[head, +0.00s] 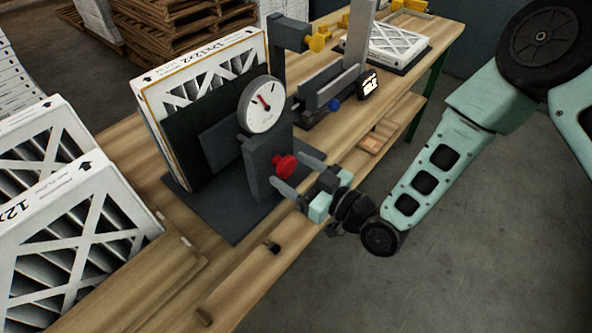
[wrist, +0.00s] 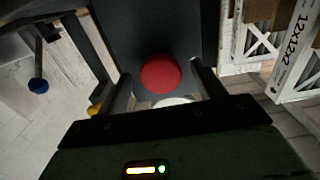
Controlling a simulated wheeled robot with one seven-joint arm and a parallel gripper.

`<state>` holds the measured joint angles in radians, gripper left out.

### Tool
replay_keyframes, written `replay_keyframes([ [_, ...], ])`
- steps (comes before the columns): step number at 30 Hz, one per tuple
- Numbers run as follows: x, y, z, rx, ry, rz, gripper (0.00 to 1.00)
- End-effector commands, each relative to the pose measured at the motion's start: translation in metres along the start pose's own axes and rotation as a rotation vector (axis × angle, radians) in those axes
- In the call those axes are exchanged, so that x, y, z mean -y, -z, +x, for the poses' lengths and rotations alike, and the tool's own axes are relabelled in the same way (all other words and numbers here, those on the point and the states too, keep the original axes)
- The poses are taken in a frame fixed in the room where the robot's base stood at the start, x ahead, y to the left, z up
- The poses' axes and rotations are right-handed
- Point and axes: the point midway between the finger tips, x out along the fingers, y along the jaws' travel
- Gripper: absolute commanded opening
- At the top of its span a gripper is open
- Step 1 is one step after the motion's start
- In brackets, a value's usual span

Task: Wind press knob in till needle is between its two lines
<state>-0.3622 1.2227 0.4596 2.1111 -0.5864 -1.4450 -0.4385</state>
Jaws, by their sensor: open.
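The red press knob (head: 285,166) sticks out of the front of the dark grey press (head: 264,165). A round white dial (head: 261,104) with a red needle sits on top of the press. The needle points to the upper left; its two lines are too small to read surely. My gripper (head: 292,174) is open with its fingers on either side of the knob. In the wrist view the knob (wrist: 161,74) lies between the two fingers, with a gap to each. A boxed filter (head: 205,95) stands upright in the press behind a dark plate.
More boxed filters (head: 75,225) stand at the left on the wooden bench (head: 130,150). A blue knob (head: 334,104) and a small display (head: 369,85) are behind to the right. A yellow knob (head: 318,39) is above. A small black piece (head: 272,246) lies near the bench's front.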

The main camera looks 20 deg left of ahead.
Motion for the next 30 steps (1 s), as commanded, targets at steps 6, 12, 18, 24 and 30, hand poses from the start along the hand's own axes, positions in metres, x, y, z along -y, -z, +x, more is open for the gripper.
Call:
replay_keyframes([
  [6, 0.0000, 0.0001, -0.0003, 0.000, 0.000, -0.001, 0.24],
  [12, 0.0000, 0.0002, -0.0005, 0.000, 0.001, -0.001, 0.24],
  [18, 0.0000, 0.0002, -0.0005, 0.000, 0.001, -0.001, 0.24],
  [24, 0.0000, 0.0003, -0.0006, 0.000, 0.001, -0.001, 0.24],
  [30, 0.0000, 0.0003, -0.0006, 0.000, 0.000, -0.001, 0.24],
])
